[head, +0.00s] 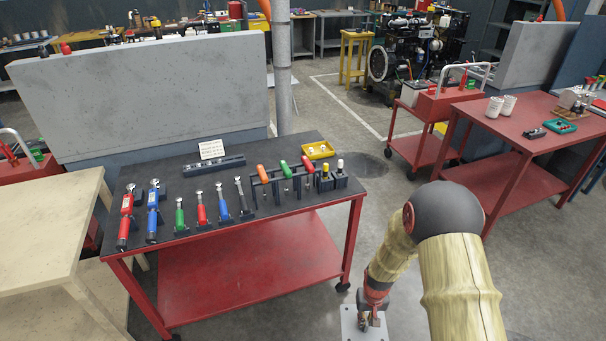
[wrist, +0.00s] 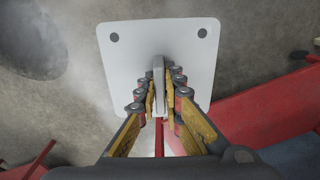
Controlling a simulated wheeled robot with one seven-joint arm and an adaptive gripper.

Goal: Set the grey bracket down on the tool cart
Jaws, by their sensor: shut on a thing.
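The grey bracket is a flat light plate with dark corner holes and an upright fin; it shows in the wrist view (wrist: 120,75) and at the bottom of the head view (head: 350,322). My gripper (wrist: 160,95) is shut on the fin, with a yellow-padded finger on each side. In the head view my gripper (head: 372,312) is low, right of the red cart with a dark top (head: 205,255), and the bracket is apart from that top. The bracket's lower edge is cut off in the head view.
Hand tools (head: 180,215) stand in rows on the dark top, with a yellow tray (head: 318,150) at its back right. Bare dark top shows near its front right edge. A wooden table (head: 45,225) is at left, a red bench (head: 535,125) at right.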

